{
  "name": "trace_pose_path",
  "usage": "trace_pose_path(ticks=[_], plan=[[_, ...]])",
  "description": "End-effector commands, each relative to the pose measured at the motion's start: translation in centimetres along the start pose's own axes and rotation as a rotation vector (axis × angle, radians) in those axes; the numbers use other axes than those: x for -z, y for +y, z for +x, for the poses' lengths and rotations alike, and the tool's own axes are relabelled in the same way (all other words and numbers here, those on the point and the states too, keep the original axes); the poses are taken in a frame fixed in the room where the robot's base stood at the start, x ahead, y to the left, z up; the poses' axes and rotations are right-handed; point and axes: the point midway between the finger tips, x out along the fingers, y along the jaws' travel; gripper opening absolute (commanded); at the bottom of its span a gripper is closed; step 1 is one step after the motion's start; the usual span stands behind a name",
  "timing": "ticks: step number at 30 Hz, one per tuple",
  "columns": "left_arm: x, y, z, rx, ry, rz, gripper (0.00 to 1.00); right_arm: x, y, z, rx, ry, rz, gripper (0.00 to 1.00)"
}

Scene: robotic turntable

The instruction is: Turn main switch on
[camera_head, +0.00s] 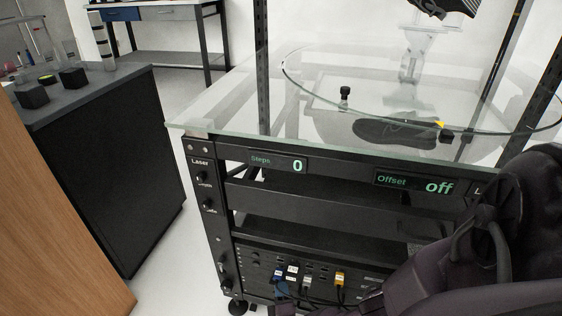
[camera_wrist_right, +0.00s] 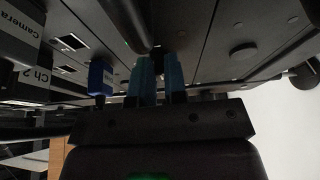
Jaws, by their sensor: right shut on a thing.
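The black rack front with its controls (camera_head: 215,225) stands under the glass turntable. I cannot pick out the main switch by any label. My right arm comes in from the right and covers the lower right of the rack in the head view. In the right wrist view my right gripper (camera_wrist_right: 160,78) has its two blue fingers close together against the dark panel (camera_wrist_right: 215,45). It is shut on a small dark part, mostly hidden between the fingertips; I cannot tell whether this is the main switch. My left gripper is in neither view.
Blue, white and yellow plugs (camera_head: 340,278) sit low on the rack; a blue plug (camera_wrist_right: 100,78) is left of my fingers. A black cabinet (camera_head: 115,170) stands left.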

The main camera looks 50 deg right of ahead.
Motion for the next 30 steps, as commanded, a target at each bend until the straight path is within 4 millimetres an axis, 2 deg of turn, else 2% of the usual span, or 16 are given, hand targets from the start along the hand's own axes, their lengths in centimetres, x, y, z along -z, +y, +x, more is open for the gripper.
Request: trace_pose_path(ticks=[17, 18, 22, 23, 30], plan=[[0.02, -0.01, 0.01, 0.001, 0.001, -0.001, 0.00, 0.10, -0.07, -0.01, -0.012, 0.000, 0.034, 0.00], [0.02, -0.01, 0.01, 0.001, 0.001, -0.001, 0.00, 0.10, -0.07, -0.01, -0.012, 0.000, 0.034, 0.16], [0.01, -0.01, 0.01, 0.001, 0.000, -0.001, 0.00, 0.09, -0.07, -0.01, -0.012, 0.000, 0.033, 0.36], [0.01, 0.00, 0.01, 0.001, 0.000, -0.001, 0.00, 0.08, -0.07, 0.00, -0.012, 0.000, 0.033, 0.38], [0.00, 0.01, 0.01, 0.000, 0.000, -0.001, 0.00, 0.04, -0.07, 0.01, -0.013, 0.000, 0.031, 0.38]])
